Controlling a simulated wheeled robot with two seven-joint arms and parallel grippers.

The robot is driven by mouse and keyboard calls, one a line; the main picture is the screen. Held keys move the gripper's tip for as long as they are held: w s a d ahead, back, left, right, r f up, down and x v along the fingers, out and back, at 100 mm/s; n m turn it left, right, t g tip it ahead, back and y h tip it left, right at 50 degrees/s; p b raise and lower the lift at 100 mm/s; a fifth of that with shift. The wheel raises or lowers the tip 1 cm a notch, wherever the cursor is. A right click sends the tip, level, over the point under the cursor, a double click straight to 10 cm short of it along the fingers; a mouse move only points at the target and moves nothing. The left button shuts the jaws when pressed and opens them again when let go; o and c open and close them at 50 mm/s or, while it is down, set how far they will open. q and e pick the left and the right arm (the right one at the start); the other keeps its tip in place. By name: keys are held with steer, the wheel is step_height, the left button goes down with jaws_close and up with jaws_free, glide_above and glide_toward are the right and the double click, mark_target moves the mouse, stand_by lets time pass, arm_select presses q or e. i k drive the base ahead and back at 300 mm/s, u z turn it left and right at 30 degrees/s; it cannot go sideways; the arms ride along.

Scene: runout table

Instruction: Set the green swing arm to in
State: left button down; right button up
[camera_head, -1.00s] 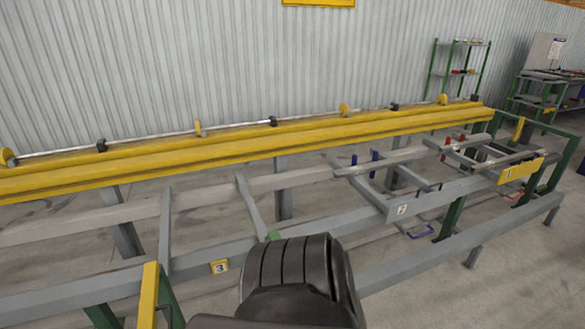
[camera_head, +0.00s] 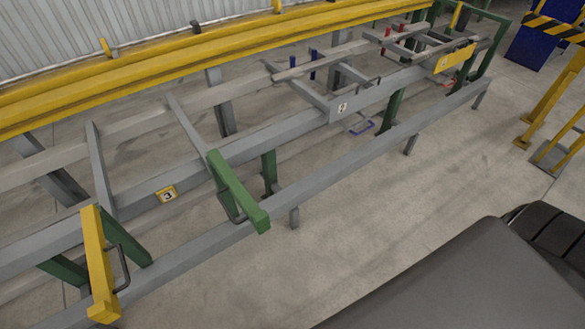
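The green swing arm (camera_head: 236,190) is in the head view, left of centre. It sticks out from the grey runout table frame (camera_head: 300,200) toward the front, past the lower front rail, with a dark handle below its side. A black and grey part of my own arm fills the lower right corner, well apart from the swing arm. Neither gripper's fingers show.
A yellow swing arm (camera_head: 98,265) with a dark handle sticks out at the lower left. Number plates mark the frame, one reading 3 (camera_head: 166,194). A yellow stand (camera_head: 552,90) and a blue panel (camera_head: 540,40) are at the right. The floor between table and stand is clear.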

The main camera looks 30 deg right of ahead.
mark_target(260, 219)
steer(key=z, duration=0.25)
steer(key=k, duration=1.3)
steer(key=z, duration=0.75)
steer(key=i, duration=1.25)
